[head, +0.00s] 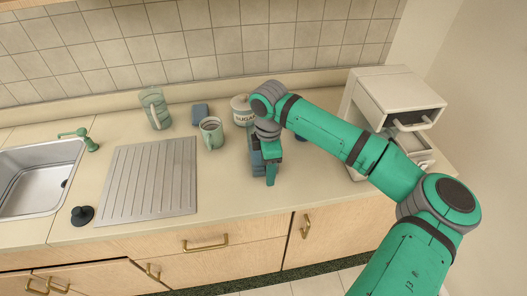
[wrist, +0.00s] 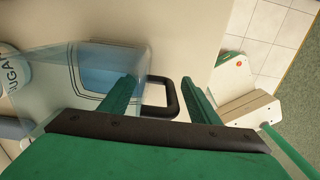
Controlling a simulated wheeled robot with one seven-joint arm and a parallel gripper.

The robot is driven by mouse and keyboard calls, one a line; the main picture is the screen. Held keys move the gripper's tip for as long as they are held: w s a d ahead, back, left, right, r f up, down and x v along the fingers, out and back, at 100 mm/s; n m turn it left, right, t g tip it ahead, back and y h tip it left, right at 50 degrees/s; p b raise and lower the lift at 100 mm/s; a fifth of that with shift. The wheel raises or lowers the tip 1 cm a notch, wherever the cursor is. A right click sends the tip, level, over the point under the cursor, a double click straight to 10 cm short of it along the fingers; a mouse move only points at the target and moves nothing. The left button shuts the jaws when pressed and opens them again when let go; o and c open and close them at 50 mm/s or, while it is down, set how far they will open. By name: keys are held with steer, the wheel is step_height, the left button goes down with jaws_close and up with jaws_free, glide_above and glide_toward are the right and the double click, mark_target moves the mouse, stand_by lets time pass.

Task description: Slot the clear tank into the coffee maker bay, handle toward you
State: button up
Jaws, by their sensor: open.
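The clear tank (wrist: 105,68), with a bluish tint and a dark handle (wrist: 166,99), fills the left of the wrist view. My gripper (wrist: 162,88) is open, with one finger on each side of the handle; I cannot tell whether either touches it. In the head view my gripper (head: 270,181) points down at the counter front, and the tank (head: 254,162) shows as a bluish piece mostly hidden behind it. The cream coffee maker (head: 369,97) stands at the right of the counter, with an opening and a bar on its front; my arm hides part of it.
A sugar jar (head: 241,108), a green mug (head: 211,133), a blue block (head: 200,113) and a greenish clear pitcher (head: 156,110) stand behind and left of my gripper. A ribbed drainboard (head: 150,180), black plunger-like stopper (head: 82,215) and sink (head: 36,180) lie farther left.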

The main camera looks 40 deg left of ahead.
steer(key=c, duration=1.4)
jaws_close()
steer(key=shift+r, duration=0.1)
